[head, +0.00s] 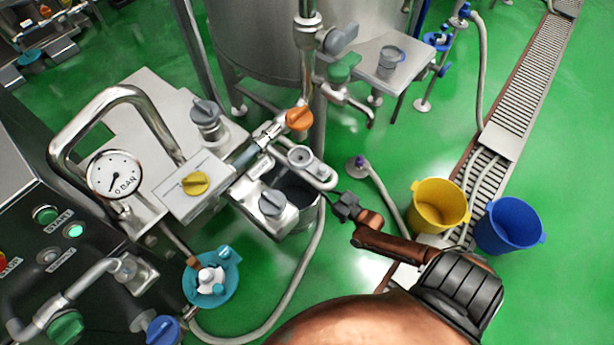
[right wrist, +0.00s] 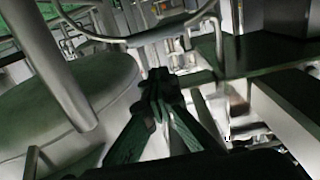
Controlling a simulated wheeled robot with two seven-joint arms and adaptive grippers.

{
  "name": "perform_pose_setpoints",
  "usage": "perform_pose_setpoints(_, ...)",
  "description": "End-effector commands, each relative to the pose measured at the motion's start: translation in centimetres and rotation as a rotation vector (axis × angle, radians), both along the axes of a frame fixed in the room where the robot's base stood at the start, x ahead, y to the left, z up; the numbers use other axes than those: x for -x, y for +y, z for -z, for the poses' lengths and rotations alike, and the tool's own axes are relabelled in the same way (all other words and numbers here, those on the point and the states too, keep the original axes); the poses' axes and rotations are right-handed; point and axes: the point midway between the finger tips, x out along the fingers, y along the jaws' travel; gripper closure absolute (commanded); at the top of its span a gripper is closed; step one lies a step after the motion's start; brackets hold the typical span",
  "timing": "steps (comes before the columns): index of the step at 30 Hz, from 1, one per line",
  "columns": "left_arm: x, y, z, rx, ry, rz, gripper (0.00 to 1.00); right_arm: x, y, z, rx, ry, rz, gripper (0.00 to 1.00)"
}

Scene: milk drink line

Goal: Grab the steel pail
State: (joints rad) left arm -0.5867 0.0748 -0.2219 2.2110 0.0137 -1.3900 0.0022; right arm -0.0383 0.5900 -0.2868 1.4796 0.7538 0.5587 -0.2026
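A steel pail (head: 297,188) with a dark inside stands under the pipe fittings, right of the yellow-knob box. Valves and pipes in front hide much of its rim and body. My right gripper (head: 338,197) is just to the right of the pail in the head view; I cannot tell whether it touches it. In the right wrist view the fingers of the right gripper (right wrist: 158,78) come together at their tips, and I see nothing clearly held between them. My left gripper is not in view.
A small steel cup (head: 391,56) stands on a side platform at the back. A yellow bucket (head: 440,204) and a blue bucket (head: 509,224) stand near the floor drain. A grey hose (head: 300,282) curves below the pail. Green floor is open at the right.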

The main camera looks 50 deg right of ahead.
Motion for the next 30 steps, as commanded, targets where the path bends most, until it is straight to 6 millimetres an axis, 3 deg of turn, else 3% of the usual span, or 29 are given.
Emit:
perform_pose_setpoints(3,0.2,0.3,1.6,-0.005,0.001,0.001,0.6,2.1,-0.2,-0.2,-0.001,0.0,0.001,1.0)
perform_pose_setpoints(10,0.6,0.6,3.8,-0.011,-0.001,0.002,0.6,4.7,-0.3,-0.1,-0.001,-0.002,0.0,1.0)
perform_pose_setpoints(12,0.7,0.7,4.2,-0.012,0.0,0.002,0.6,5.8,-0.4,1.0,-0.002,0.027,0.001,1.0)
perform_pose_setpoints(27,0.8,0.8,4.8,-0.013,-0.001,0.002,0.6,6.1,-0.5,0.4,0.0,0.011,0.0,1.0)
perform_pose_setpoints(30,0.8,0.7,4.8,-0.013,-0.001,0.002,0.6,6.1,-0.5,0.4,0.0,0.01,0.0,0.93)
